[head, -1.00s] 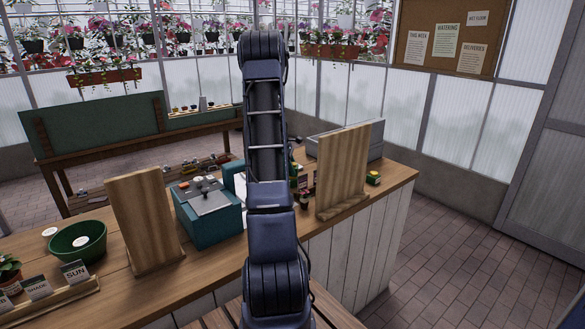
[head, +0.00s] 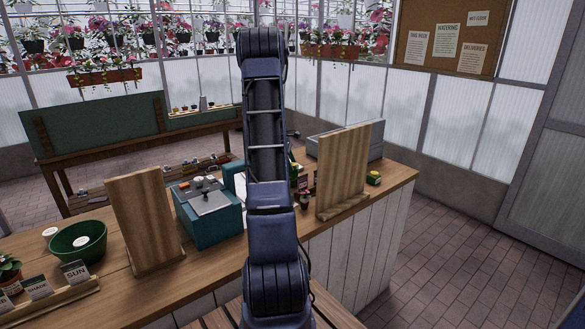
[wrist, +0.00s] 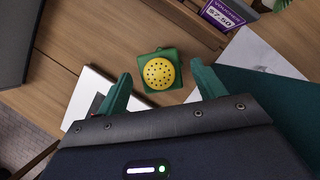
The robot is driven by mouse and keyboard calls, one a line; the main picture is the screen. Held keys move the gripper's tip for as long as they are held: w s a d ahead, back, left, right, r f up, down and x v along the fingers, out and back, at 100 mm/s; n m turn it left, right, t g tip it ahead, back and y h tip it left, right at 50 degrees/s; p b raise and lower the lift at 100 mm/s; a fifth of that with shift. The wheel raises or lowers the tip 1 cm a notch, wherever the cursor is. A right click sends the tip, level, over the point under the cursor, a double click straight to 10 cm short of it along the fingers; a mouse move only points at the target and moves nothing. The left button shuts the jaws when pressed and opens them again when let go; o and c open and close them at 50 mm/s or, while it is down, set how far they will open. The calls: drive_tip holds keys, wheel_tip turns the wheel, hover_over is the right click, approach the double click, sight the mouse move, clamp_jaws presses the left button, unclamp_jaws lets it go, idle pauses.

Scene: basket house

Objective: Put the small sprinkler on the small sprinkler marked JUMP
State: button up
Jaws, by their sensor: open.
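In the wrist view a small sprinkler, a yellow dome with dark holes on a green square base (wrist: 159,73), stands on the wooden counter. My gripper (wrist: 160,69) is open, with one green finger on each side of the sprinkler's near part in the picture. I see gaps between the fingers and the sprinkler; how far above it they are I cannot tell. In the head view my arm hides the gripper. A small green and yellow thing (head: 373,178) sits at the counter's right end. No JUMP marking is readable in either view.
Upright wooden boards (head: 144,220) and (head: 343,172) stand on the counter. A teal box (head: 208,218) and a green bowl (head: 78,242) are left of my arm. In the wrist view a voucher sign (wrist: 222,14) and white sheets (wrist: 258,58) lie near the sprinkler.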

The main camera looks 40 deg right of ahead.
drive_tip(key=v, duration=0.9)
drive_tip(key=shift+r, duration=0.3)
drive_tip(key=shift+w+a, duration=0.15)
drive_tip(key=s+a+r+m+t, duration=0.1)
drive_tip(key=s+a+r, duration=0.2)
drive_tip(key=a+r, duration=0.35)
drive_tip(key=s+a+r+m+t, duration=0.2)
drive_tip(key=s+a+r, duration=0.1)
drive_tip(key=a, duration=0.6)
drive_tip(key=s+a+r+m+t, duration=0.1)
drive_tip(key=s+a+r, duration=0.25)
drive_tip(key=a, duration=0.45)
drive_tip(key=s+a+f+m+t+y, duration=0.1)
drive_tip(key=s+a+m+t+y, duration=0.2)
drive_tip(key=s+a, duration=1.5)
drive_tip(key=s+m, duration=0.2)
drive_tip(key=s, duration=0.1)
drive_tip(key=shift+s+f+t, duration=0.25)
drive_tip(key=shift+f+t, duration=0.05)
drive_tip(key=shift+t, duration=0.1)
